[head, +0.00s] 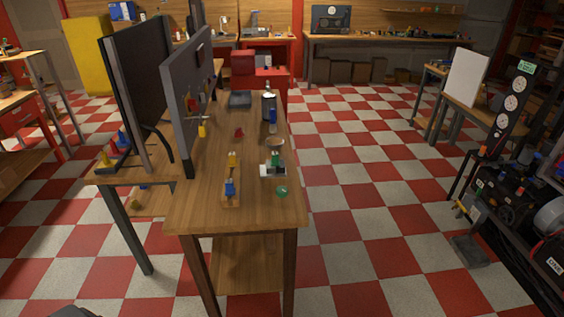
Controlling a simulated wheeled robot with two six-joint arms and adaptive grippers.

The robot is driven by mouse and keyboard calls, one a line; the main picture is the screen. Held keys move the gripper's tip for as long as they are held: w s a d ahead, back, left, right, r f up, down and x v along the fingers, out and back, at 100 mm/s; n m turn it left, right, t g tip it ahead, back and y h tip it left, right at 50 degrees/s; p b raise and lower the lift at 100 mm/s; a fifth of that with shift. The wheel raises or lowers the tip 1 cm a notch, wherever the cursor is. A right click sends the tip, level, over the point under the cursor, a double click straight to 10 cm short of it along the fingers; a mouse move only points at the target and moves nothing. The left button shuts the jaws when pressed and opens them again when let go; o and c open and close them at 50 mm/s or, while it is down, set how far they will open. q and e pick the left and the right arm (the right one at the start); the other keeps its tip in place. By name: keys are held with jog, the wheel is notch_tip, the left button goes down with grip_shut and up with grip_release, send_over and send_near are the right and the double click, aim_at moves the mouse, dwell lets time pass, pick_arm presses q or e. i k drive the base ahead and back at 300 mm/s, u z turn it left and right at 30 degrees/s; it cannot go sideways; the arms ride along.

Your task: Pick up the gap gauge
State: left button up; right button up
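I cannot tell which of the small items on the wooden workbench (252,212) is the gap gauge. A wooden strip with a blue piece (230,188) and a yellow piece (232,160) lies near the bench's front. To its right are a small grey-white block (268,170) with a green piece on it and a round green item (282,191). Behind them are a shallow bowl (275,143), a blue item (272,126) and a silver cylinder (268,105). A small red piece (239,132) lies mid-bench. Neither gripper is in view.
Two tall upright panels (188,95) stand along the bench's left side, with a yellow piece (202,131) beside them. A dark box (240,99) lies at the far end. Checkered floor (370,190) is open to the right; dark equipment (510,190) stands at the far right.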

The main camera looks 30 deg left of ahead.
aim_at(275, 161)
jog(key=u, duration=0.3)
jog(key=k, duration=1)
jog(key=z, duration=1)
jog(key=i, duration=2.4)
jog(key=u, duration=0.65)
jog(key=i, duration=1.7)
jog(key=u, duration=1.7)
jog(key=i, duration=1.05)
jog(key=u, duration=1)
